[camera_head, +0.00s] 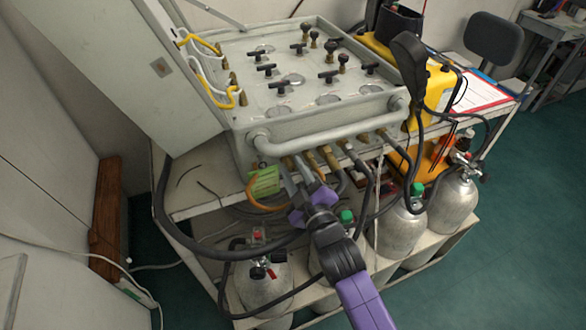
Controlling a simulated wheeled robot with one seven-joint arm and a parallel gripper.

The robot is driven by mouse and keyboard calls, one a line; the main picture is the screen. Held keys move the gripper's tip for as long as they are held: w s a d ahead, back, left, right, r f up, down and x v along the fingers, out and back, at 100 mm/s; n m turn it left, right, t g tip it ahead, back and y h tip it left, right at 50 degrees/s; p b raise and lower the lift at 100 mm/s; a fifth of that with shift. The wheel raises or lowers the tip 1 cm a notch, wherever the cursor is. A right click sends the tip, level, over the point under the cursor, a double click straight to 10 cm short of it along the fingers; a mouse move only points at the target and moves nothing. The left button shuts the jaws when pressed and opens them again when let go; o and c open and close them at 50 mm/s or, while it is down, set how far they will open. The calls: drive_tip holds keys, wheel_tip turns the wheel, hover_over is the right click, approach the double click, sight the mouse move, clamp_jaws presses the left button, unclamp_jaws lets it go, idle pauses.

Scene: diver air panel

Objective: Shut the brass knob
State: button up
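A row of brass fittings (328,156) sticks out below the front edge of the grey air panel (268,95), with dark hoses on some of them. Which one is the brass knob, I cannot tell. The panel top also carries black-handled valves on brass stems, such as one at the right (343,61). My gripper (297,176), purple with grey fingers, reaches up from below to the left end of the brass row. Its fingers look apart, close under the fittings. Contact with a fitting cannot be made out, and the gripper partly hides what lies behind it.
A grey pipe rail (330,130) runs along the panel front, above my gripper. A green tag (265,182) and an orange hose (262,203) hang just left of it. Gas cylinders (256,290) and black hoses crowd the lower shelf. Green floor (500,270) is free at right.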

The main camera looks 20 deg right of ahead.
drive_tip(key=shift+w, duration=0.4)
clamp_jaws()
